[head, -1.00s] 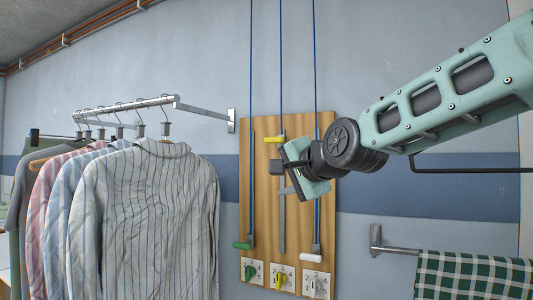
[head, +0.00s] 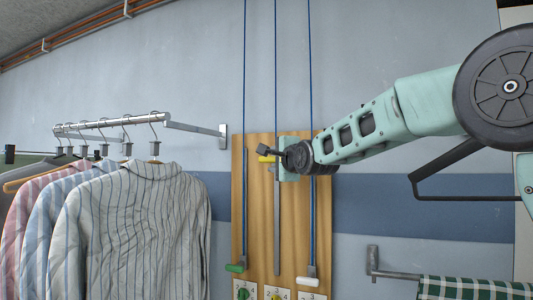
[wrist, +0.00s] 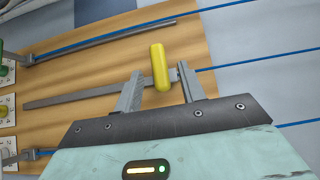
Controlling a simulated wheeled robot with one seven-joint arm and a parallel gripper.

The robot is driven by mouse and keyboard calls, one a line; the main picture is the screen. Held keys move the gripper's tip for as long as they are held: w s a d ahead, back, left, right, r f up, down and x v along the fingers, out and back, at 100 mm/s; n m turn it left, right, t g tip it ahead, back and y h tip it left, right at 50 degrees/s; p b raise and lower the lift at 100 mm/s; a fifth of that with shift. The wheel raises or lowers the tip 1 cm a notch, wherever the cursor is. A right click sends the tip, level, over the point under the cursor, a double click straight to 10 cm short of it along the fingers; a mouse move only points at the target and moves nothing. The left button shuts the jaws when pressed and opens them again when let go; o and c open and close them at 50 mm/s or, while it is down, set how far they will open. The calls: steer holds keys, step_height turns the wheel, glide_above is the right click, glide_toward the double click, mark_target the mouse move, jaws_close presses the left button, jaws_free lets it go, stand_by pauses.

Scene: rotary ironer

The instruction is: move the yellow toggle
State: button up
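The yellow handle (head: 266,158) sits near the top of the middle metal rail (head: 277,230) on the wooden board (head: 240,200). In the wrist view the same yellow handle (wrist: 160,67) stands between my two fingers, with a gap visible on each side. My gripper (wrist: 159,72) is open around its lower part; I cannot tell how deep the handle lies between the fingers. In the head view my gripper (head: 268,160) is at the handle's height and partly hides it. A yellow knob (head: 277,294) also shows at the board's bottom, cut off by the picture edge.
A green handle (head: 235,268) and a white handle (head: 308,281) hang low on the side rails. Blue cords (head: 276,70) run up from the rails. Striped shirts (head: 135,230) hang at left. A checked cloth (head: 470,289) hangs on a bar at lower right.

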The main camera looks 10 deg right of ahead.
mark_target(266, 160)
steer(key=shift+w+a+p, duration=0.25)
steer(key=shift+w+p, duration=0.25)
steer(key=shift+w, duration=0.85)
steer(key=shift+w+a+p, duration=0.2)
steer(key=shift+w+p, duration=0.3)
steer(key=shift+w, duration=0.85)
steer(key=shift+c, duration=0.3)
steer(key=shift+f, duration=0.1)
jaws_close()
